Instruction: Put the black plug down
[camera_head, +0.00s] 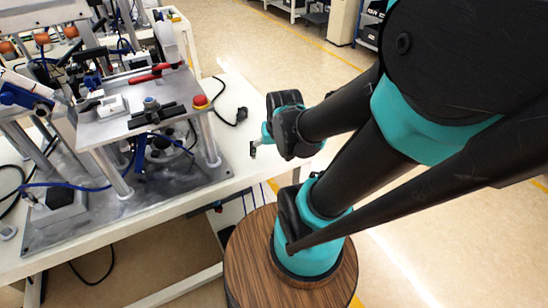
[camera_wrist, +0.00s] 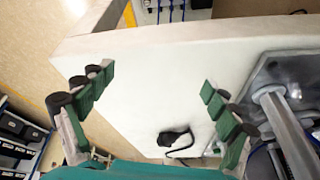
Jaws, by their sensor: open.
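The black plug (camera_head: 241,116) lies on the white table (camera_head: 236,93) with its dark cable, right of the metal machine in the head view. In the wrist view the plug (camera_wrist: 174,137) rests on the table at the lower middle, its cable curling to the right. My gripper (camera_wrist: 157,82) is open, its green fingers wide apart with nothing between the tips. In the head view my gripper (camera_head: 256,147) is near the table's right edge, on the near side of the plug and apart from it; its fingers are mostly hidden by my wrist.
Bare white tabletop (camera_wrist: 140,85) lies under my fingers. A shelf with dark bins (camera_wrist: 20,130) stands beyond the table.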

